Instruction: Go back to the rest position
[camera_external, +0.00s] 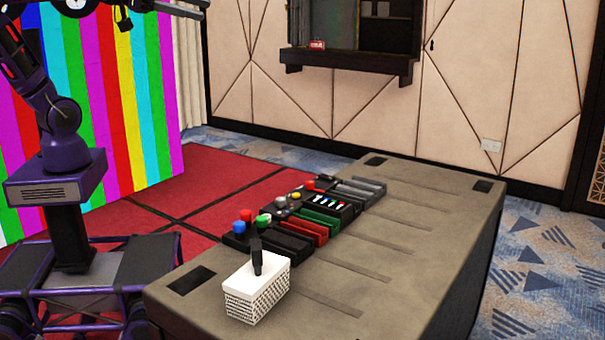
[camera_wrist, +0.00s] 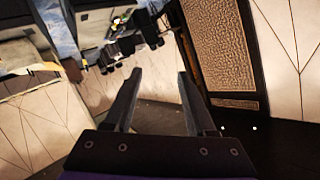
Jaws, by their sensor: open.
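My gripper (camera_wrist: 155,76) is open in the wrist view, with two dark fingers spread apart and nothing between them. In the external view my gripper (camera_external: 204,6) is at the top edge, partly cut off, high up and well clear of the console table (camera_external: 400,262). My purple arm rises at the left of that view.
Several coloured buttons and switch modules (camera_external: 300,215) line the table. A white box (camera_external: 256,290) with a black stick stands at its near end. A striped colour wall (camera_external: 120,100) stands behind my arm. A wall shelf (camera_external: 350,68) is at the back.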

